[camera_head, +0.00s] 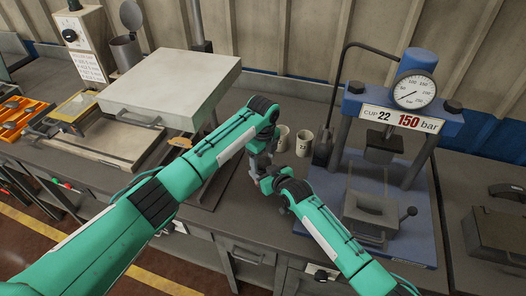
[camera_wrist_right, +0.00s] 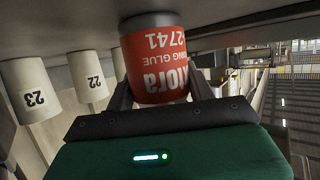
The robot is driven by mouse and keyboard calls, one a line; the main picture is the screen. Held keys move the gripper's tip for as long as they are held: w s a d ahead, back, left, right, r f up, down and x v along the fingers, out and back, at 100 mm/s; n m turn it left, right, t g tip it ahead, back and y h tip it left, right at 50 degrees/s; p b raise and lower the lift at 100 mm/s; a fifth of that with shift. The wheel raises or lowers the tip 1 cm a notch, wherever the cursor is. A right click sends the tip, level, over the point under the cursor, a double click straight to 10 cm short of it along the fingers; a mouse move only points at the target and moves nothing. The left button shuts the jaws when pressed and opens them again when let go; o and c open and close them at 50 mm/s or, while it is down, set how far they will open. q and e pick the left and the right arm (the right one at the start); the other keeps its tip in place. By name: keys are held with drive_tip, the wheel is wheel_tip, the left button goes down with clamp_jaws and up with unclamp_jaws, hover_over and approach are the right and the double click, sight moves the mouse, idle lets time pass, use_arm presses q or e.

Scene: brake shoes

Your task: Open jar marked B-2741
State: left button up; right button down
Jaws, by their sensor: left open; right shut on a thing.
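In the right wrist view, a red-labelled jar (camera_wrist_right: 155,65) with "2741" and "GLUE" appears upside down, with a dark grey band at its end near the counter. My right gripper (camera_wrist_right: 158,100) is shut on this jar, its fingers on either side. Its other end is partly hidden behind the gripper. In the head view my right gripper (camera_head: 269,182) is low over the bench, and the jar is mostly hidden by the arms. My left gripper (camera_head: 256,166) is open, pointing down close above the right one; its fingertips are hard to make out.
Two pale cups stand just behind the grippers, one marked 22 (camera_head: 304,144). Cups 23 (camera_wrist_right: 30,90) and 22 (camera_wrist_right: 91,77) show in the right wrist view. A blue press (camera_head: 385,200) stands right. A grey plate machine (camera_head: 170,85) and orange tray (camera_head: 20,115) are left.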

use_arm(q)
drive_tip(key=shift+f, duration=0.1)
drive_tip(key=c, duration=1)
drive_tip(key=n, duration=0.6)
drive_tip(key=shift+r, duration=1.15)
